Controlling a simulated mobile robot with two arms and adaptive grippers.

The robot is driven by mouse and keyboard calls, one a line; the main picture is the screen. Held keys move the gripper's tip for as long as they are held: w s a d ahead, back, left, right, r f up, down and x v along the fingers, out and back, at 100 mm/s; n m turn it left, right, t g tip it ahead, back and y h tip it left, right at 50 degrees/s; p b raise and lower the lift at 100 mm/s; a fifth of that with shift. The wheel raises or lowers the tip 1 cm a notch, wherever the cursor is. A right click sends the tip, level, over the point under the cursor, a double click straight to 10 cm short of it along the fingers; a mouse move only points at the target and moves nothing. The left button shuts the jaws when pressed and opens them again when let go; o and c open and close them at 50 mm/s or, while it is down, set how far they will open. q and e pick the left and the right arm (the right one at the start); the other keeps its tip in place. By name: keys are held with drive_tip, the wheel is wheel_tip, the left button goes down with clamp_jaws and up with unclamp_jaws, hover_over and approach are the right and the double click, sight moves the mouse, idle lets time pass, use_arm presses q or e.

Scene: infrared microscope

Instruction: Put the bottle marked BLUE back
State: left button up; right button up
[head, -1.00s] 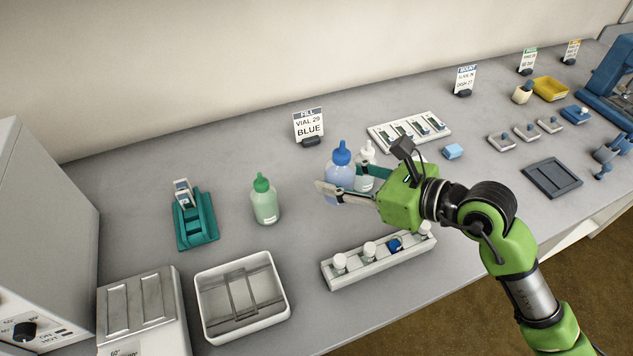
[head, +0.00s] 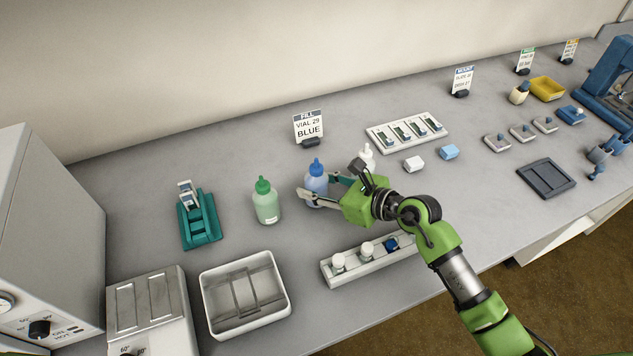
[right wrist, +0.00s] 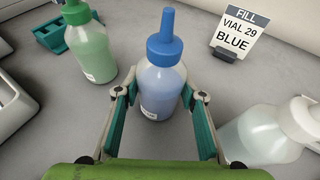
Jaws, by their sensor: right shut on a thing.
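The blue bottle (head: 316,180) with its pointed blue cap stands upright between the green bottle (head: 266,202) and the white bottle (head: 367,158). My right gripper (head: 322,192) is shut on the blue bottle; in the right wrist view its fingers (right wrist: 160,108) lie on both sides of the bottle's body (right wrist: 162,85). I cannot tell whether the bottle's base touches the bench. The sign reading "FILL VIAL 29 BLUE" (head: 309,127) stands behind it. My left gripper is not in view.
A vial rack (head: 345,278) with several vials, one blue-capped, lies in front of the gripper. A white tray (head: 283,300) and a teal holder (head: 200,230) are to the left. A slide tray (head: 392,143) is behind right.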

drive_tip(key=o, duration=1.3)
drive_tip(key=shift+f, duration=0.1)
drive_tip(key=b+v, duration=0.2)
drive_tip(key=v, duration=0.9)
drive_tip(key=shift+f, duration=0.1)
drive_tip(key=shift+s+d+r, duration=0.4)
drive_tip(key=shift+f, duration=0.1)
